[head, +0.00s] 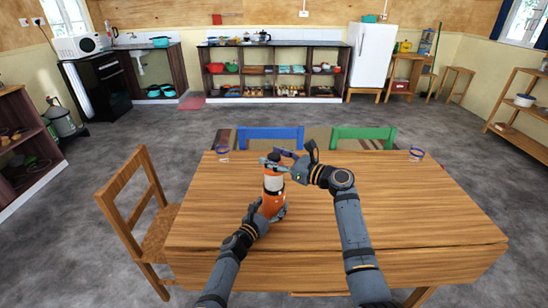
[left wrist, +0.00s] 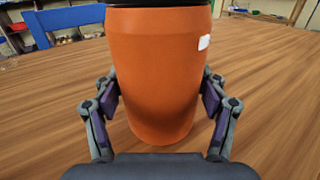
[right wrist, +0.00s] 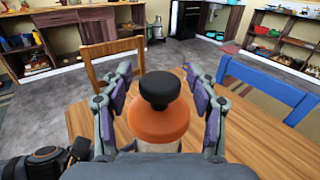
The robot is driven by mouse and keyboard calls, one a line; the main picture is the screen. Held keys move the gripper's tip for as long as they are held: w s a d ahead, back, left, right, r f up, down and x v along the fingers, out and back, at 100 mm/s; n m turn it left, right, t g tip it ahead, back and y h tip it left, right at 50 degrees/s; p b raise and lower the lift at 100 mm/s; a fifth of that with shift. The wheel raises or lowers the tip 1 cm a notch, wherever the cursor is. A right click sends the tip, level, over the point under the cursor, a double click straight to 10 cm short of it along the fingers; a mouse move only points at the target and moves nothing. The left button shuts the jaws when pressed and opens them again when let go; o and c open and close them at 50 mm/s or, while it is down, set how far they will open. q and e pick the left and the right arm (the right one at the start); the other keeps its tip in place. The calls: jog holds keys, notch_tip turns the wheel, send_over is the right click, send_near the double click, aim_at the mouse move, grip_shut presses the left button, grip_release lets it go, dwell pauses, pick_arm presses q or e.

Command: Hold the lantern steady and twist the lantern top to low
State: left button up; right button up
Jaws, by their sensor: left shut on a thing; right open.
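The lantern (head: 273,183) stands upright on the wooden table (head: 400,215). It has an orange body, a pale middle section and an orange cap with a black knob. My left gripper (left wrist: 160,105) is shut on the orange lower body (left wrist: 158,75), one finger on each side. A small white mark shows on the body's right side. My right gripper (right wrist: 163,95) is open at the lantern top (right wrist: 158,118), with its fingers on either side of the black knob (right wrist: 160,88) and orange cap. Gaps show between these fingers and the top.
A glass with a blue rim (head: 223,152) stands at the table's far left and another (head: 416,154) at the far right. A wooden chair (head: 145,215) is at the left; blue (head: 270,136) and green (head: 363,135) chairs are behind. The table's right side is clear.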

jog(key=shift+c, duration=0.2)
jog(key=c, duration=1.1)
jog(key=shift+n+g+y, duration=0.65)
jog(key=shift+n+g, duration=0.3)
jog(key=shift+g, duration=0.4)
jog(key=shift+n+g+y, duration=0.65)
jog(key=shift+n+g, duration=0.3)
jog(key=shift+g, duration=0.4)
jog(key=o, duration=1.1)
jog(key=shift+o, duration=0.2)
jog(key=v, duration=1.2)
